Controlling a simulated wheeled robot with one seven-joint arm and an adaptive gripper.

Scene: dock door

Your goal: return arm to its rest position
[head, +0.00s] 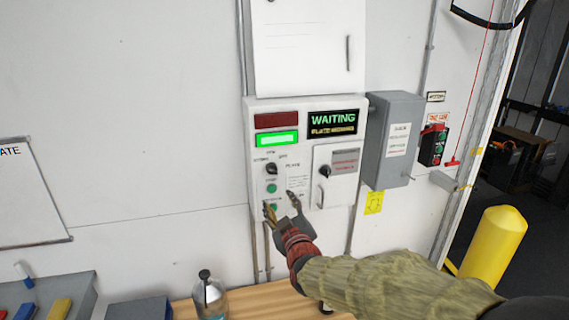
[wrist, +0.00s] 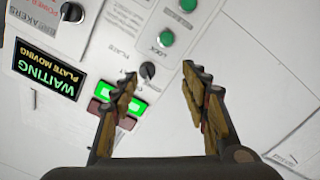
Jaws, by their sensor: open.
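My gripper (head: 281,205) is open and empty, held in front of the lower part of a white wall control panel (head: 260,110). In the wrist view its two fingers (wrist: 150,105) are spread wide apart with nothing between them. The panel has a black selector knob and green buttons; the fingers hide part of the lowest button in the head view. A display (head: 333,123) reads "WAITING" and "PLATE MOVING". A green indicator (head: 278,139) is lit below a dark red one (head: 277,120). My arm reaches in from the lower right. Whether the fingers touch the panel cannot be told.
A grey switch box (head: 393,140) and a red-and-black button station (head: 434,145) are right of the panel. A yellow bollard (head: 493,245) stands at lower right. A wooden bench (head: 255,304) holds a clear bottle (head: 210,297); grey bins (head: 75,285) stand at left. The left wall is mostly clear.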

